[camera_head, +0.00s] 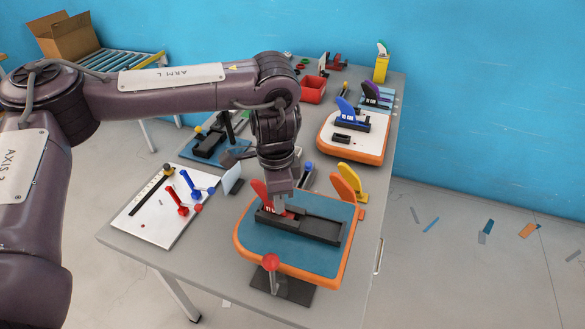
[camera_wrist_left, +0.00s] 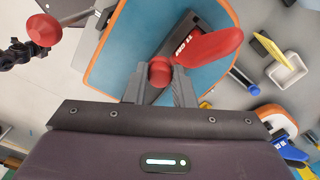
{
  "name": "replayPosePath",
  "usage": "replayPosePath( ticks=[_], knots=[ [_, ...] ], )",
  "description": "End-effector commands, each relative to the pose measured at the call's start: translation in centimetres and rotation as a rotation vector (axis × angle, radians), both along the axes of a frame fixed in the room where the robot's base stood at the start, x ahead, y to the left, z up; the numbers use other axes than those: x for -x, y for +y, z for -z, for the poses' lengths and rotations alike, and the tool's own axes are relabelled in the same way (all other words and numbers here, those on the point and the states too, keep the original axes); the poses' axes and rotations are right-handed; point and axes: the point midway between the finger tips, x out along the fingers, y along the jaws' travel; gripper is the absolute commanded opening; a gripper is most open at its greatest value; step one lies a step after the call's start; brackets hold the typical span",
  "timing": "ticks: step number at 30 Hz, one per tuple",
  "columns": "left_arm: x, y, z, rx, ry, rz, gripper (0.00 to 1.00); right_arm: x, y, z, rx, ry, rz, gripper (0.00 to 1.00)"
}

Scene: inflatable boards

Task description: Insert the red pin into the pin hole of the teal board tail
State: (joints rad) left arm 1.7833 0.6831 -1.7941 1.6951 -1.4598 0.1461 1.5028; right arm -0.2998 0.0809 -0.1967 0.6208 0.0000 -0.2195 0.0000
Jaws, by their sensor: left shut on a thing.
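The teal board tail (camera_head: 310,254) with an orange rim lies at the front of the table; it also shows in the left wrist view (camera_wrist_left: 120,62). A black fin box (camera_head: 325,231) sits on it, with a red fin (camera_head: 260,188) standing at its left end. The fin also shows in the left wrist view (camera_wrist_left: 207,46). My left gripper (camera_head: 280,207) points down over that end. In the left wrist view its fingers (camera_wrist_left: 160,85) are shut on the red pin (camera_wrist_left: 160,70), beside the fin. The pin hole is hidden. My right gripper is out of view.
A red-knobbed clamp (camera_head: 270,262) stands at the board's front edge. A yellow fin (camera_head: 358,182) and an orange fin (camera_head: 344,190) stand behind it. A white board (camera_head: 150,225) with red and blue tools lies left. A white-topped board (camera_head: 355,138) with a blue fin lies behind.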

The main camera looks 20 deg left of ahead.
Motion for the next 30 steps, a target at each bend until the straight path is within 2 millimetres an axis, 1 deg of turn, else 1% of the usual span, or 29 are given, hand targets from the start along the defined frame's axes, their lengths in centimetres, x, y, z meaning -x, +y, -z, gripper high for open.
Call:
replayPosePath(
  ticks=[1,3,8,24,27,30],
  knots=[
    [-0.1,-0.2,-0.5,0.0,0.001,0.086,0.02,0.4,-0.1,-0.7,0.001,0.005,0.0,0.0],
    [-0.4,-0.3,-0.7,-0.001,0.0,0.224,0.02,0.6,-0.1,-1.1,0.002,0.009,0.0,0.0],
    [-1.0,-0.7,-1.4,-0.004,0.0,0.581,0.02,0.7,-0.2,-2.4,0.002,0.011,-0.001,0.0],
    [-2.7,-2.2,-3.2,-0.007,0.002,1.942,0.02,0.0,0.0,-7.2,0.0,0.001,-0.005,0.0],
    [-3.0,-2.5,-3.4,-0.007,0.001,2.15,0.02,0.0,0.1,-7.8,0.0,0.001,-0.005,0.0],
    [-3.1,-2.7,-3.5,-0.006,0.002,2.31,0.02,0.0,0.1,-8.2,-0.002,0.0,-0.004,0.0]
  ],
)
